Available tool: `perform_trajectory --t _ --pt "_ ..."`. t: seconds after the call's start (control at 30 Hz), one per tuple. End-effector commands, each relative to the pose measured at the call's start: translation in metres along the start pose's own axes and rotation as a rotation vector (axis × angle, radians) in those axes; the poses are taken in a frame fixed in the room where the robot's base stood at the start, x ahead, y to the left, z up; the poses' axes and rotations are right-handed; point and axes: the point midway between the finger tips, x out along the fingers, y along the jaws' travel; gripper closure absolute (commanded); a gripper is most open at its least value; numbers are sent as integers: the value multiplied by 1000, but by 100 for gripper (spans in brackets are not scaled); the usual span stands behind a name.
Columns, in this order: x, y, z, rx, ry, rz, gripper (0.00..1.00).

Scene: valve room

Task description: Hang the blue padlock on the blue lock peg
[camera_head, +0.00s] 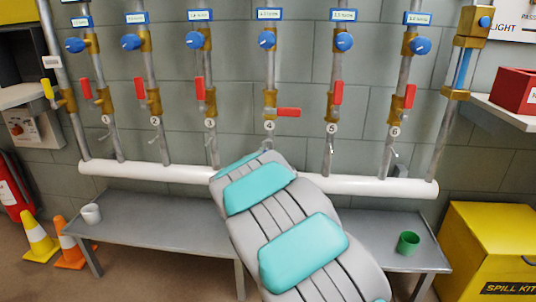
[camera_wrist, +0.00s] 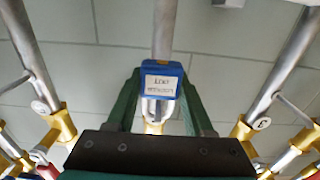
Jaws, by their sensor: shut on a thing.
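In the wrist view the blue padlock (camera_wrist: 161,72), with a white printed label, sits between the green fingers of my gripper (camera_wrist: 161,88), which is shut on it. A grey pipe stands directly behind the padlock. In the head view my arm hides the gripper and padlock, in front of the fourth pipe (camera_head: 270,75). Small metal pegs stick out from the fifth pipe (camera_head: 331,150) and sixth pipe (camera_head: 393,151). One peg (camera_wrist: 293,103) shows at the right in the wrist view. I cannot tell which peg is the blue one.
Red-handled valves, such as one on the fourth pipe (camera_head: 288,112), sit above a white horizontal pipe (camera_head: 140,174). Cones (camera_head: 40,240) stand left, a yellow spill kit (camera_head: 490,245) right.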

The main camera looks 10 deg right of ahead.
Motion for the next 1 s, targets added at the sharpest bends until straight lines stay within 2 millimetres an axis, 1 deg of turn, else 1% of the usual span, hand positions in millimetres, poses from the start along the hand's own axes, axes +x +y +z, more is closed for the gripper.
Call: perform_trajectory --t 0.43,1.0 --pt "-2 0 0 0 1 -1 100" --pt "-28 -1 1 -1 0 -1 100"
